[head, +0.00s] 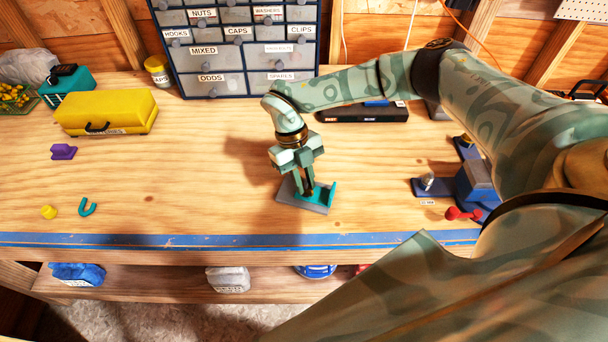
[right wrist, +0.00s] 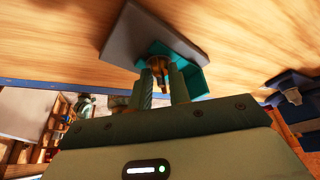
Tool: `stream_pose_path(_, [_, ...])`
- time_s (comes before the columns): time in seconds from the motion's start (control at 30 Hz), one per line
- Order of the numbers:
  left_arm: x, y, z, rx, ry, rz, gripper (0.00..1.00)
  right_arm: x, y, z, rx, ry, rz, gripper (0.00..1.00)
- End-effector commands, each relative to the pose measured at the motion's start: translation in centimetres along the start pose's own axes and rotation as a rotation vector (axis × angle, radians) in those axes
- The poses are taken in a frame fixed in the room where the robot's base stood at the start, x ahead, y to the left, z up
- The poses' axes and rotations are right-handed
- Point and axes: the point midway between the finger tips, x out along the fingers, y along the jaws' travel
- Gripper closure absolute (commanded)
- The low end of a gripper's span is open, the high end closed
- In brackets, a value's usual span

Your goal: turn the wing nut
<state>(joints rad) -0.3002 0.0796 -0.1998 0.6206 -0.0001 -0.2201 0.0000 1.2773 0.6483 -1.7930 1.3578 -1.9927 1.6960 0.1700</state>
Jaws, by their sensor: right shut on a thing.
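My right gripper (head: 306,192) points down over a grey base plate (head: 313,207) that carries a teal bracket (head: 328,192), near the middle front of the bench. In the right wrist view the fingers (right wrist: 161,78) are closed around a small brass-coloured piece, the wing nut (right wrist: 158,64), beside the teal bracket (right wrist: 190,74). The grey plate (right wrist: 130,38) lies under it on the wood. In the head view the fingers hide the wing nut. My left gripper is not in view.
A yellow box (head: 108,112), a purple piece (head: 63,151), a teal hook (head: 87,207) and a yellow knob (head: 48,212) lie to the left. A drawer cabinet (head: 237,50) stands behind. A blue vise (head: 476,184) is at right. Bare wood surrounds the plate.

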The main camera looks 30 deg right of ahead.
Motion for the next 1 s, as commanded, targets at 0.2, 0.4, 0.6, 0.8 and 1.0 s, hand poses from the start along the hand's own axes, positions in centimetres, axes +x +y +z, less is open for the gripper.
stream_pose_path(0.2, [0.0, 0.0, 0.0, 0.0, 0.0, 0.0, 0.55, -0.1, 0.0, 0.0, -0.001, -0.001, 0.0, 0.59])
stream_pose_path(0.4, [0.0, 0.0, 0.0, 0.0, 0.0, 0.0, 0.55, -0.1, 0.0, 0.0, -0.001, 0.0, 0.0, 0.59])
stream_pose_path(0.6, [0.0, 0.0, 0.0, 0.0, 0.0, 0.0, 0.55, -1.9, 0.0, 0.1, -0.001, -0.004, -0.001, 0.59])
stream_pose_path(0.8, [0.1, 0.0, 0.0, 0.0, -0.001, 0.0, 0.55, -7.1, 0.0, 0.1, 0.0, -0.006, -0.001, 0.59])
stream_pose_path(1.0, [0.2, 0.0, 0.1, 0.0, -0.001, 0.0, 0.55, -12.3, 0.0, 0.1, 0.001, -0.004, 0.0, 0.59])
